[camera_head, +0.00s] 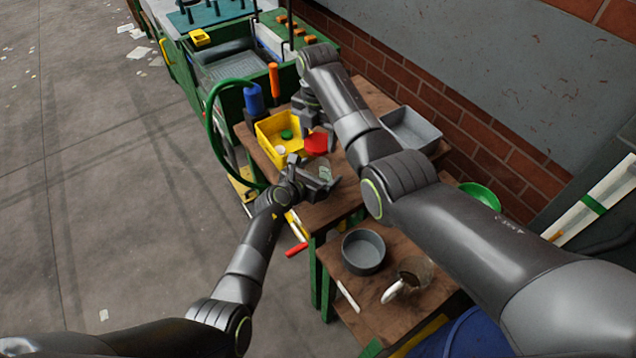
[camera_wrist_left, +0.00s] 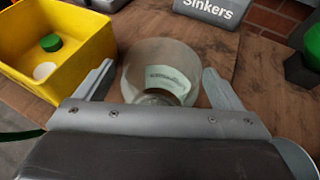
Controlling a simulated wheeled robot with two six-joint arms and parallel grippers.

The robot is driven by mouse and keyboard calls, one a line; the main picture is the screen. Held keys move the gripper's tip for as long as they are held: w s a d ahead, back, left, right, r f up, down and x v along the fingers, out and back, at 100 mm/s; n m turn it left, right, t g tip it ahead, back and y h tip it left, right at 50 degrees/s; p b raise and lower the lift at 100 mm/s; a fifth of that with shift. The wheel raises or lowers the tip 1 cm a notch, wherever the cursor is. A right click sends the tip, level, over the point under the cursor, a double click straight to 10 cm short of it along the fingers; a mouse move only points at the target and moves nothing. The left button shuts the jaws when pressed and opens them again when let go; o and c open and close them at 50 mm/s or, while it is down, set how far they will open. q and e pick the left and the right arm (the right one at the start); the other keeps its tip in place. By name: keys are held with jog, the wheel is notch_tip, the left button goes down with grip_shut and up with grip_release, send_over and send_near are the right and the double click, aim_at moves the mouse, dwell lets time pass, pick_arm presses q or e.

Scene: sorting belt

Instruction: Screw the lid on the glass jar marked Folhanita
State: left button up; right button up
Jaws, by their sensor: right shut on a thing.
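A clear glass jar (camera_wrist_left: 160,65) stands upright on the wooden bench, with a pale label whose lettering is too small to read. It also shows in the head view (camera_head: 323,168). My left gripper (camera_head: 318,183) is low at the jar, its two fingers spread on either side of it in the left wrist view (camera_wrist_left: 160,85). I see a small gap at the left finger; contact at the right finger is unclear. My right gripper (camera_head: 311,129) is shut on a red lid (camera_head: 317,144), held above and just behind the jar.
A yellow bin (camera_head: 265,140) beside the jar holds a green lid (camera_head: 287,134) and a white lid (camera_head: 280,150). A grey bin (camera_head: 425,133), labelled Sinkers in the left wrist view (camera_wrist_left: 212,10), stands behind. A grey round pot (camera_head: 363,252) and a mug (camera_head: 412,271) stand nearer.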

pick_arm(q)
jog(key=c, duration=1.4)
pick_arm(e)
send_over(318, 158)
jog(key=s, duration=0.3)
jog(key=shift+w+f, duration=0.15)
jog(key=shift+f, duration=2.35)
jog(key=shift+f, duration=0.85)
jog(key=shift+f, duration=0.55)
pick_arm(q)
grip_shut()
pick_arm(e)
jog(key=m, duration=0.5)
jog(key=shift+m, duration=0.3)
jog(key=m, duration=0.4)
jog(key=shift+m, duration=0.3)
